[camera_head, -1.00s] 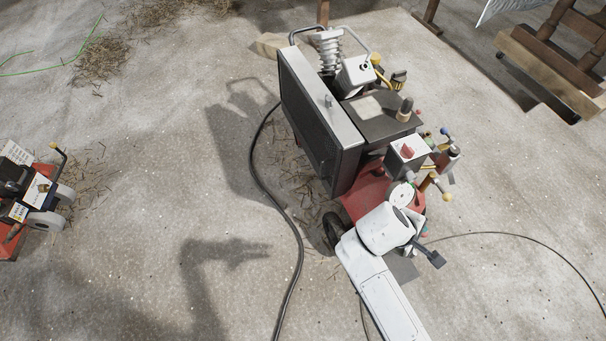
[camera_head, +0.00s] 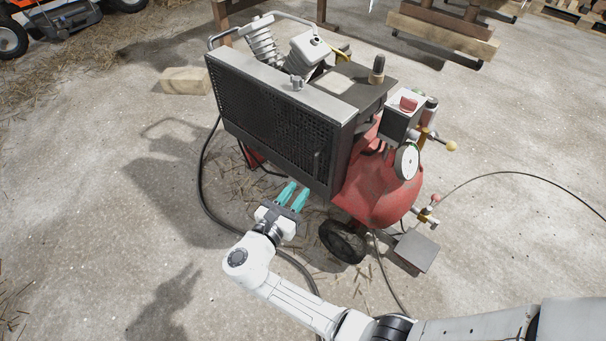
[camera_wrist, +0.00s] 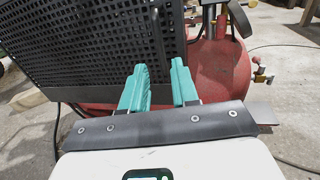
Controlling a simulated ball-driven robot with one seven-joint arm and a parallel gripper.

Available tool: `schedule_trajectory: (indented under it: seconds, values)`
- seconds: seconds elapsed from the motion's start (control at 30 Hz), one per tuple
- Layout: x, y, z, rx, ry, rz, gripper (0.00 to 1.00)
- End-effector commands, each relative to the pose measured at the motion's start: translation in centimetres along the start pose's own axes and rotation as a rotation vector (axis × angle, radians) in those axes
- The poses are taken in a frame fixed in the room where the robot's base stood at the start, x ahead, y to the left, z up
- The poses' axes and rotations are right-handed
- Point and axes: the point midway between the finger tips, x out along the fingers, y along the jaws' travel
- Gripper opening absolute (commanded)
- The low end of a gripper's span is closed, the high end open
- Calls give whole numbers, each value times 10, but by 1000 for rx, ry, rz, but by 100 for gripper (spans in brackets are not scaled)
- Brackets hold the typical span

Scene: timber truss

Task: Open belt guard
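The belt guard (camera_head: 262,110) is a dark perforated mesh panel in a grey frame on the near side of a red air compressor (camera_head: 375,188). It appears closed against the machine. It also fills the upper left of the wrist view (camera_wrist: 70,45). A slim vertical handle (camera_head: 317,163) stands near its lower right end, and in the wrist view (camera_wrist: 155,22) it is above my fingers. My gripper (camera_head: 297,189) has two teal fingers, set apart with nothing between them. It points at the guard's lower right part, short of it; the wrist view shows the same gap (camera_wrist: 160,66).
A black hose (camera_head: 205,185) curves over the floor left of the compressor and passes near my arm. A black wheel (camera_head: 342,242) is right of my gripper. A wood block (camera_head: 186,80) lies behind left. Concrete floor at left is mostly clear.

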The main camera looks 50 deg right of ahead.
Motion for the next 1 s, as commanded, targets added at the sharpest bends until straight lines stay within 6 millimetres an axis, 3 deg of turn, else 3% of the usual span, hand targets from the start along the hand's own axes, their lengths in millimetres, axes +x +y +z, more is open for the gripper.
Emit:
schedule_trajectory:
  seconds: [0.17, 0.6, 1.0]
  values:
    - [20, -1, -1, 0, -2, -4, 29]
    - [93, -1, -1, 2, -1, -4, 29]
    - [107, 0, 1, 1, 0, -1, 29]
